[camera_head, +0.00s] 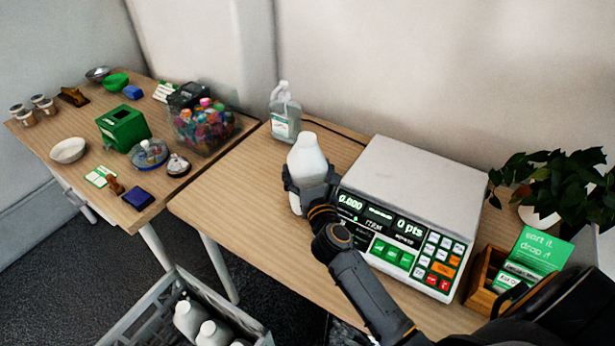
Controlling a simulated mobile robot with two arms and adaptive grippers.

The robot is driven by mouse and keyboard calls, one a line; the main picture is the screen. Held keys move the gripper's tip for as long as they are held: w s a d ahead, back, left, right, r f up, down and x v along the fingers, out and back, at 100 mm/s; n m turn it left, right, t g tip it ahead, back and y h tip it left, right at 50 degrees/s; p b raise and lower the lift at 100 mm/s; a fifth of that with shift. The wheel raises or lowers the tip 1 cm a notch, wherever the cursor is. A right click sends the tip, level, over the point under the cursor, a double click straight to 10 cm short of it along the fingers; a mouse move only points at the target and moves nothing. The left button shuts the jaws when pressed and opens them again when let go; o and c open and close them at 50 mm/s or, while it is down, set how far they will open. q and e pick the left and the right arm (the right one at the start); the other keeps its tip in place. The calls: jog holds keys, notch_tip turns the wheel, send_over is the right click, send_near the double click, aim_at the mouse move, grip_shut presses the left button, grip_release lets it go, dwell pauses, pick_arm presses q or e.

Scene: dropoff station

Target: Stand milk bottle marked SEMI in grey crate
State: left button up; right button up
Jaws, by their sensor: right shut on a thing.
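A white milk bottle (307,160) stands upright at the left side of the scale on the near table. My right gripper (303,190) is shut around its lower part. The gripper hides the bottle's lower front, and no SEMI mark can be read. The grey crate (140,318) is on the floor at the bottom left, below the table edge, partly cut off by the frame. Several white bottles (190,318) stand inside it. My left gripper is not in view.
The scale (415,185) is right of the bottle. A clear pump bottle (285,118) stands behind. A wooden card box (485,277) and a plant (555,185) are at right. The left table (75,127) holds bowls, a green box (122,127) and a tub of caps (205,125).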

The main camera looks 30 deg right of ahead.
jog(key=shift+f, duration=0.8)
jog(key=shift+f+b, duration=0.2)
jog(key=shift+b, duration=0.1)
jog(key=o, duration=0.9)
jog(key=shift+o, duration=0.2)
